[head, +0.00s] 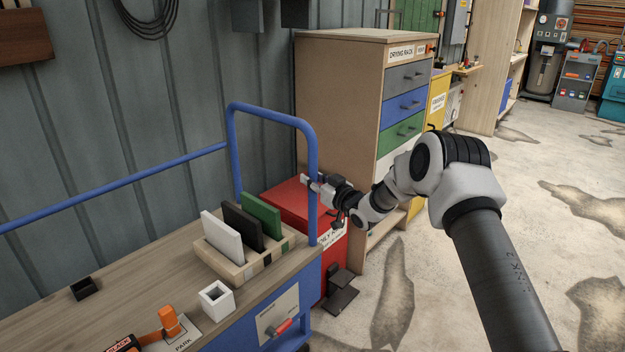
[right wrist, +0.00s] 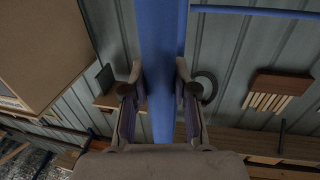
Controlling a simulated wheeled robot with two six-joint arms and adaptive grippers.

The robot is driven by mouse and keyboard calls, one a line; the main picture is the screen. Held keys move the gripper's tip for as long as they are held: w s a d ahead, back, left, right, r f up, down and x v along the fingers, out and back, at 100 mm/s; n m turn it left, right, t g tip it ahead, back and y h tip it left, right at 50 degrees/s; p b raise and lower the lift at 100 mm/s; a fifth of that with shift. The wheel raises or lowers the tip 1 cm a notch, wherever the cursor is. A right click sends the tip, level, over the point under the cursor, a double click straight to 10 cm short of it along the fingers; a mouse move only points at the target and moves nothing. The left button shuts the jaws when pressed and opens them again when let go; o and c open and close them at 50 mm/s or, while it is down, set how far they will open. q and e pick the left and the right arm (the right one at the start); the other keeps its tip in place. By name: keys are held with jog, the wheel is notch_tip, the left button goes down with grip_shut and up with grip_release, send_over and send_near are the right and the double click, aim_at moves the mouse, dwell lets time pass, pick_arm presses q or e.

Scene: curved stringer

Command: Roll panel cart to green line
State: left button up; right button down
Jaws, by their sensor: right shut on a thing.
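The panel cart (head: 120,268) fills the lower left of the head view. It has a wooden top, a blue front side and a blue tube handle (head: 313,150). White (head: 222,240), black (head: 243,226) and green (head: 262,213) panels stand in a slotted wooden block (head: 287,240) on its top. My right gripper (head: 318,183) is shut on the upright tube of the handle. In the right wrist view the blue tube (right wrist: 162,50) runs between the fingers (right wrist: 159,85). My left gripper is out of view. I see no green line on the floor.
A red box (head: 290,200) stands close behind the handle, beside a wooden drawer cabinet (head: 340,100). A grey corrugated wall (head: 180,80) runs along the cart's far side. The stained concrete floor (head: 535,160) is open to the right.

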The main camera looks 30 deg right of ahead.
jog(key=shift+w+d+r, duration=0.1)
jog(key=shift+d+r, duration=0.05)
jog(key=shift+r, duration=0.15)
jog(key=c, duration=1.3)
grip_release()
jog(key=o, duration=0.4)
jog(key=shift+d, duration=0.1)
jog(key=shift+d+f, duration=0.1)
jog(key=shift+f, duration=0.15)
jog(key=s, duration=0.4)
jog(key=s+d, duration=0.1)
jog(key=s, duration=0.7)
jog(key=shift+d, duration=0.35)
